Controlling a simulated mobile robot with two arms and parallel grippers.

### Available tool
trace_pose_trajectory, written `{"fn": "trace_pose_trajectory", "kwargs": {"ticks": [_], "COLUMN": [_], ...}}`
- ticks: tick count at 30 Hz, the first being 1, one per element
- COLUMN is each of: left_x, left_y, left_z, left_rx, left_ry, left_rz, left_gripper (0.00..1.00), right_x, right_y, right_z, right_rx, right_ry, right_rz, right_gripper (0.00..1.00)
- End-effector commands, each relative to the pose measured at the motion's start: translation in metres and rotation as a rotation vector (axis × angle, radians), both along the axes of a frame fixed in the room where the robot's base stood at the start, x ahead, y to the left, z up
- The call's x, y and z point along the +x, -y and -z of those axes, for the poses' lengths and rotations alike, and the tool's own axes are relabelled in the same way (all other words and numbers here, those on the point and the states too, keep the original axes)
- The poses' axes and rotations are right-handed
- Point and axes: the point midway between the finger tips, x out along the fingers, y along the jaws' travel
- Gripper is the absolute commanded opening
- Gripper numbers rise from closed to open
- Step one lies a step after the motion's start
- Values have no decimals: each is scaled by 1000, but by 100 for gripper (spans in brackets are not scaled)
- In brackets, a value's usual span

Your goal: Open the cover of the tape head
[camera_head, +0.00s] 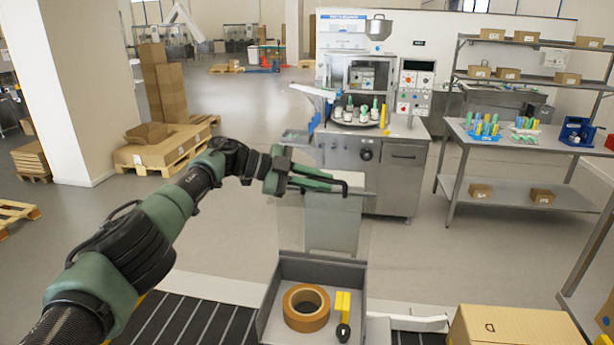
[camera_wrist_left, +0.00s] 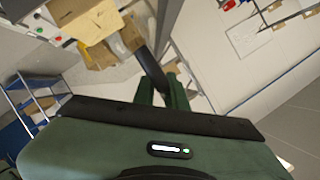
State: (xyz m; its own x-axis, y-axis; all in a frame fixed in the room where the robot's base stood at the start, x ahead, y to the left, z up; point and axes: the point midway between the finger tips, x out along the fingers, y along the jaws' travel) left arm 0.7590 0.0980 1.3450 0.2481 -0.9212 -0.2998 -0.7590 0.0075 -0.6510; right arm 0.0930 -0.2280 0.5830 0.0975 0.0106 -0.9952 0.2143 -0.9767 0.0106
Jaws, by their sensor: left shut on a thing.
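The tape head is a grey open-topped box (camera_head: 268,318) at the bottom centre of the head view. A brown tape roll (camera_head: 292,312) lies inside it, beside a yellow piece with a black knob (camera_head: 343,305). Its see-through cover (camera_head: 332,232) stands up, roughly upright, at the box's far side. My left gripper (camera_head: 318,184) is at the cover's top edge, shut on it. In the left wrist view the green and dark fingers (camera_wrist_left: 165,85) show, but the hold itself is unclear. My right gripper is out of view.
A dark striped conveyor (camera_head: 195,318) runs left of the tape head. A cardboard box (camera_head: 510,326) is at the lower right. A filling machine (camera_head: 375,150) stands behind, with a steel table (camera_head: 520,192) to its right. Open floor lies between.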

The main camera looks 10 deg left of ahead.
Motion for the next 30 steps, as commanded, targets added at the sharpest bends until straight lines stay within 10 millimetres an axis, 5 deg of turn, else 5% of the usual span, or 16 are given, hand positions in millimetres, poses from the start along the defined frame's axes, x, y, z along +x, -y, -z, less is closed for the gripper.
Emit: {"fn": "trace_pose_trajectory", "kwargs": {"ticks": [17, 19, 30], "left_x": [1, 1, 0], "left_y": [6, 6, 3], "left_z": [3, 3, 1], "left_rx": [5, 5, 3], "left_ry": [-39, -39, -35], "left_rz": [-7, -6, -4], "left_gripper": [0, 22, 22], "right_x": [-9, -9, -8], "right_y": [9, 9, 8], "right_z": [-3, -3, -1], "right_rx": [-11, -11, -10], "right_ry": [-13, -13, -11], "right_rz": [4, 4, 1], "right_gripper": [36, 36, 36]}}
